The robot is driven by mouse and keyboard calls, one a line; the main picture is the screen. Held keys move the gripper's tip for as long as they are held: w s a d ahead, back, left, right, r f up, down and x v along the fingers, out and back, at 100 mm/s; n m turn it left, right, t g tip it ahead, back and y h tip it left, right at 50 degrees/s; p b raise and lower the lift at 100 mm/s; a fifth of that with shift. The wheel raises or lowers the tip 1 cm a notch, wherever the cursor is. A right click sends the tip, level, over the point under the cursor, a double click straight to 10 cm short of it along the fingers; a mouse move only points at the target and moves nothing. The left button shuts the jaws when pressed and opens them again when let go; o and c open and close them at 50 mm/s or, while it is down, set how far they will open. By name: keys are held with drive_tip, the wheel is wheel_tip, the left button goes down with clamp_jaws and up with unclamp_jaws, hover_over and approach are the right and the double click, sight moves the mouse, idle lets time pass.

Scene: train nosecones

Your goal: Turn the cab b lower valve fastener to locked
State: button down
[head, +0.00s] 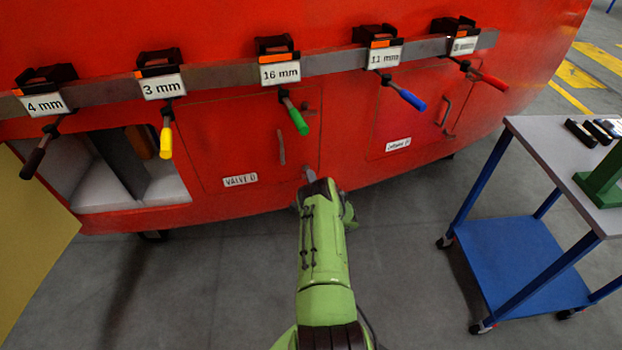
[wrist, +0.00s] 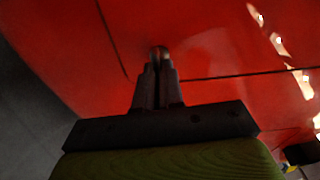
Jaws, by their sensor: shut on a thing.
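The red cab nosecone carries a valve door (head: 230,135) with a white valve label (head: 240,180) and a dark vertical handle (head: 281,147). My gripper (head: 308,178) is at the door's lower right corner, mostly hidden by my green arm in the head view. In the wrist view my gripper (wrist: 158,72) is shut on a small rounded metal piece, the lower valve fastener (wrist: 160,51), beside a panel seam. The fingers hide most of the fastener, so its turn angle cannot be told.
A grey rail (head: 215,77) above holds several labelled tools; the green-handled one (head: 297,115) hangs near the door. An open compartment (head: 120,165) is at left. A blue trolley (head: 530,255) stands at right. The floor (head: 180,290) around my arm is clear.

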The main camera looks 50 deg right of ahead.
idle(0.5)
drive_tip(key=c, duration=1.3)
unclamp_jaws()
drive_tip(key=shift+o, duration=0.2)
drive_tip(key=p+v, duration=1.1)
drive_tip(key=v, duration=0.4)
drive_tip(key=shift+s+a+p, duration=0.25)
drive_tip(key=shift+s+p, duration=0.05)
drive_tip(key=shift+p, duration=0.1)
